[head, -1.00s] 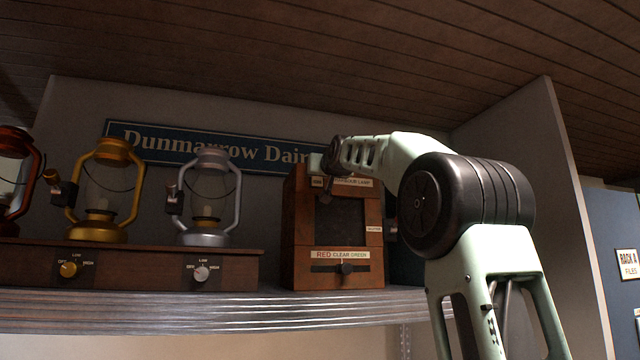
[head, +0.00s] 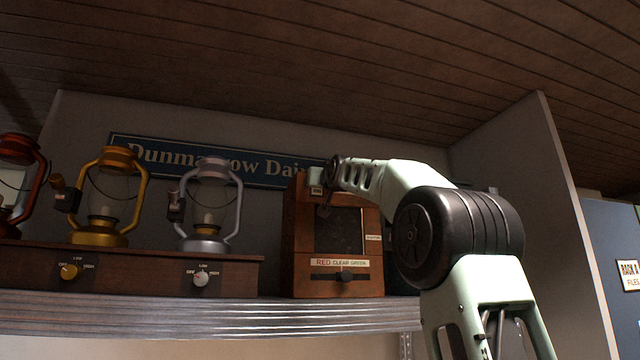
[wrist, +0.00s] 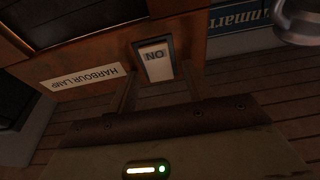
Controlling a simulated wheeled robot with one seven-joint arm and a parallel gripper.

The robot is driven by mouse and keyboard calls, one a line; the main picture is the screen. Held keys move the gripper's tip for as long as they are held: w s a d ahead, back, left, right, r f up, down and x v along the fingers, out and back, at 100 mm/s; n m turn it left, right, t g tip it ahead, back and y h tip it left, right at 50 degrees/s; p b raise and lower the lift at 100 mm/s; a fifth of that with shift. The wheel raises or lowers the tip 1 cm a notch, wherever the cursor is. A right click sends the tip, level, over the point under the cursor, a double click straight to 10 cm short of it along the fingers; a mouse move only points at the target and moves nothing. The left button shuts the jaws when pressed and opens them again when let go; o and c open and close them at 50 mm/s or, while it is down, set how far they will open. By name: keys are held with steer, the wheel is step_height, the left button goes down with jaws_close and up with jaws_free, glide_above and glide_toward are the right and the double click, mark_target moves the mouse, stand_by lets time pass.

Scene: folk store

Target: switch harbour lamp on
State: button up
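The harbour lamp is a wooden box (head: 305,230) with a dark glass front, on the metal shelf in the head view. In the wrist view its face appears upside down, with the HARBOUR LAMP label (wrist: 83,78) and a small framed switch (wrist: 155,60) marked ON. My gripper (wrist: 158,80) shows two thin fingers apart at the switch, one on each side of its lower end in the picture. Nothing is seen held between them. I cannot tell whether they touch the switch. In the head view my arm covers the box's upper right, and the fingertips are hard to make out.
Below the glass is a RED CLEAR GREEN slider (head: 345,277). To the left, a yellow lantern (head: 100,240) and a silver lantern (head: 205,245) stand on a wooden plinth (head: 130,272) with knobs. A wall panel (head: 520,190) stands right of my arm.

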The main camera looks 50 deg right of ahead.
steer(key=b+v, duration=1)
steer(key=v, duration=0.7)
steer(key=shift+s, duration=0.15)
steer(key=shift+a, duration=0.1)
